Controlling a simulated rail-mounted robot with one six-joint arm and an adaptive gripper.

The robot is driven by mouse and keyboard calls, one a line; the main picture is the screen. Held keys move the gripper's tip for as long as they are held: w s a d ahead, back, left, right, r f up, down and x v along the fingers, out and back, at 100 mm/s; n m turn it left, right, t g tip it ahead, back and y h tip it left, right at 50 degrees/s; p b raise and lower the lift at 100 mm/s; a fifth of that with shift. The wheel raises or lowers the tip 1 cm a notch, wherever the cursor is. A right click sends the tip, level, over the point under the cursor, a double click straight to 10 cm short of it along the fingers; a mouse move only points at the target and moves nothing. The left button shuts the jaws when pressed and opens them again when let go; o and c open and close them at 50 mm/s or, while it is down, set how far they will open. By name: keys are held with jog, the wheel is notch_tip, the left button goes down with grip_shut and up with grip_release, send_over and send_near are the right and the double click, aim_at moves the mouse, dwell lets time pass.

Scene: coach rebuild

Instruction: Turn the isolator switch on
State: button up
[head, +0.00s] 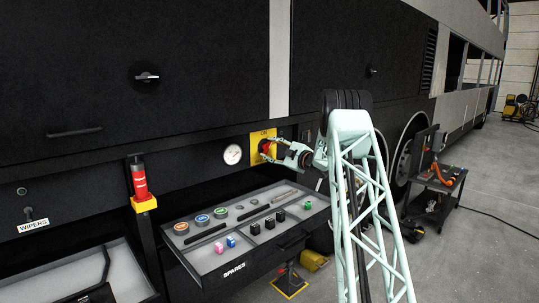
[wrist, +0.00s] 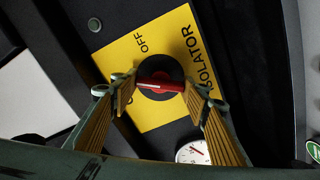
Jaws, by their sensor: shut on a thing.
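The isolator switch is a red handle (wrist: 160,84) on a round black base (wrist: 176,66), set on a yellow plate (wrist: 112,55) lettered OFF and ISOLATOR. In the head view the yellow plate (head: 257,136) is on the dark coach side, with the red handle (head: 266,147) partly showing. My gripper (head: 268,152) reaches it from the right. In the wrist view my gripper (wrist: 160,90) is shut on the handle, one finger at each end. The left finger hides part of the plate's lettering, so the on mark cannot be read.
A white gauge (head: 232,154) sits just left of the plate; a drawer of spares (head: 205,262) juts out below. A red-topped post (head: 139,178) stands left, a black cart (head: 436,187) right. Another dark knob (head: 147,77) is higher up on the coach side.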

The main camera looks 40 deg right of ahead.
jog(key=shift+f+n+b, duration=0.1)
jog(key=shift+n+b, duration=1.8)
jog(key=shift+b, duration=0.4)
jog(key=shift+n+b, duration=1.15)
jog(key=shift+n, duration=0.35)
jog(key=o, duration=0.9)
jog(key=shift+c, duration=0.2)
jog(key=shift+s, duration=0.1)
jog(key=s, duration=1.1)
jog(key=shift+s+d, duration=0.3)
jog(key=shift+s, duration=0.1)
jog(key=shift+r, duration=0.2)
